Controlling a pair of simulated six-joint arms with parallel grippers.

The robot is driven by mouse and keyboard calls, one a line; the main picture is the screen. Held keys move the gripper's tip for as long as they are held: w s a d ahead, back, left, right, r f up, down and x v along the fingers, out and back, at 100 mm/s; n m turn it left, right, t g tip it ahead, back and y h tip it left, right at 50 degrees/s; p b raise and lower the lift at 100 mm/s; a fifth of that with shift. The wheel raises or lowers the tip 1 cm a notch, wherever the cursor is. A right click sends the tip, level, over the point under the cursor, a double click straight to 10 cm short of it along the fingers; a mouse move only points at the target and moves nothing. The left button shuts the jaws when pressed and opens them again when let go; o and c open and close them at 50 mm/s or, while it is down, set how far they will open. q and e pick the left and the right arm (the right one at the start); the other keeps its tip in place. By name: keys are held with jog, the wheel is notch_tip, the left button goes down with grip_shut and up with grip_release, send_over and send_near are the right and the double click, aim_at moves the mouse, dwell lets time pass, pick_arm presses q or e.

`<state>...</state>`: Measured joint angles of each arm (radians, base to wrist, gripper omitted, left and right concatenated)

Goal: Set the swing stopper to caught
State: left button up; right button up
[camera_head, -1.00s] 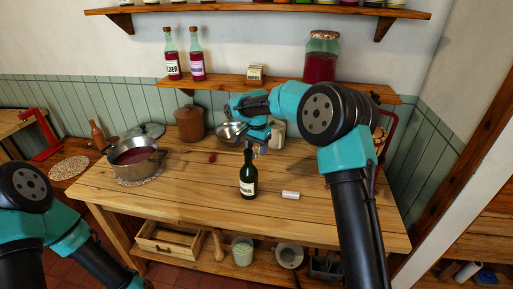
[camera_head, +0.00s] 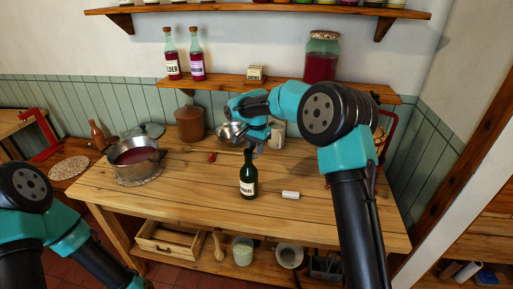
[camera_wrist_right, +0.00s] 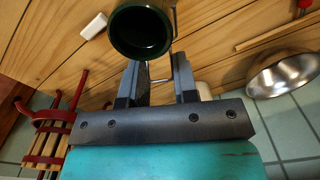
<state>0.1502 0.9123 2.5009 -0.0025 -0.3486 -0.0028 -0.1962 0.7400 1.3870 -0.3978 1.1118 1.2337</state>
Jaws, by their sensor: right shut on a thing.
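A dark green bottle (camera_head: 249,182) with a pale label stands upright on the wooden table. In the right wrist view I look down on its round dark top (camera_wrist_right: 142,32), just beyond my fingers. A thin wire (camera_wrist_right: 173,22) of the swing stopper runs beside the bottle top. My right gripper (camera_head: 257,151) is at the bottle's neck. Its fingers (camera_wrist_right: 160,78) are shut on the swing stopper, with a narrow gap between them; the gripped part is mostly hidden. I cannot tell the stopper's exact angle. My left arm is at the lower left, its gripper out of view.
A white cylinder (camera_head: 290,195) lies right of the bottle. A pot of red liquid (camera_head: 135,157) stands on the left. A metal bowl (camera_head: 230,132) and a brown crock (camera_head: 189,124) are at the back. A wall shelf (camera_head: 220,83) overhangs the back. The table's front is clear.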

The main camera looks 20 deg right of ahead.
aim_at(247, 153)
jog(key=shift+r, duration=0.15)
jog(key=r+t+h, duration=0.1)
jog(key=h, duration=0.1)
jog(key=s+a+r+t+h, duration=0.1)
jog(key=t+h, duration=0.1)
jog(key=shift+t, duration=0.3)
jog(key=t+h, duration=0.1)
jog(key=s+a+r+t+h, duration=0.1)
jog(key=t+h, duration=0.1)
jog(key=h, duration=0.1)
jog(key=shift+s+a+r+t, duration=0.15)
jog(key=shift+a+t, duration=0.15)
jog(key=shift+a, duration=0.05)
jog(key=t+h, duration=0.1)
jog(key=s+a+t+h, duration=0.1)
jog(key=a+t+h, duration=0.1)
jog(key=h, duration=0.1)
jog(key=shift+s+r+t, duration=0.1)
jog(key=shift+s+t, duration=0.2)
jog(key=shift+s, duration=0.05)
jog(key=t+h, duration=0.1)
jog(key=s+a+t+h, duration=0.1)
jog(key=t+h, duration=0.1)
jog(key=shift+s+a+f+h, duration=0.25)
jog(key=shift+a+f+h, duration=0.05)
jog(key=shift+f+h, duration=0.1)
jog(key=o, duration=0.9)
jog(key=shift+a, duration=0.1)
